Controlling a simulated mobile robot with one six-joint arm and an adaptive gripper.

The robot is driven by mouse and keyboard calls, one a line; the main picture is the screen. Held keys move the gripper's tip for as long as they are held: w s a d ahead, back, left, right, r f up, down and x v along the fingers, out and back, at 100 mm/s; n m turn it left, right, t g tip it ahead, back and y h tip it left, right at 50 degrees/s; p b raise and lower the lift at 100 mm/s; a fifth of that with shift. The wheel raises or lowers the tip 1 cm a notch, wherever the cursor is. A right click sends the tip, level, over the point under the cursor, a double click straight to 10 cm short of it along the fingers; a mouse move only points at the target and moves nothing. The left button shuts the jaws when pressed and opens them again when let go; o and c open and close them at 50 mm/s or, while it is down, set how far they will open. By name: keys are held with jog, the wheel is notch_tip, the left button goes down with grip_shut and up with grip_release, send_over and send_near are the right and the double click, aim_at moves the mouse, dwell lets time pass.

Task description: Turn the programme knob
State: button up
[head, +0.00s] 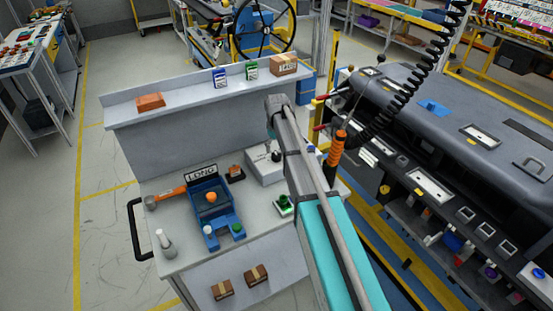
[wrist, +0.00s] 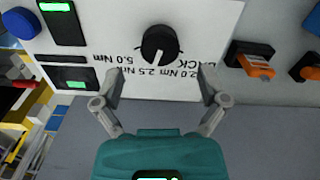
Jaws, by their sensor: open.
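The programme knob (wrist: 160,44) is round and black with a white pointer line, on a white panel (wrist: 108,22) in the wrist view. The line points down and slightly left in the picture, towards the printed 2.5 Nm. Labels 5.0 Nm and 2.0 Nm stand to either side; other lettering is partly covered. My gripper (wrist: 160,72) is open and empty. Its two fingertips are spread left and right of the knob, a little below it in the picture, with no visible contact. In the head view a white box (head: 262,172) stands below the end of my arm.
In the wrist view, a green-lit device (wrist: 72,78) lies left and an orange-and-black part (wrist: 255,65) right. In the head view, the grey bench (head: 180,258) holds a blue fixture (head: 209,190), an orange-handled hammer (head: 166,195) and a LONG sign (head: 201,173). A raised shelf (head: 190,88) stands behind.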

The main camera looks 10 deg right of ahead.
aim_at(277, 155)
jog(key=shift+f+b, duration=1.7)
jog(key=shift+f, duration=0.3)
jog(key=c, duration=1.1)
jog(key=shift+c, duration=0.2)
jog(key=shift+m, duration=0.6)
jog(key=o, duration=1.1)
jog(key=shift+o, duration=0.2)
jog(key=shift+n, duration=0.4)
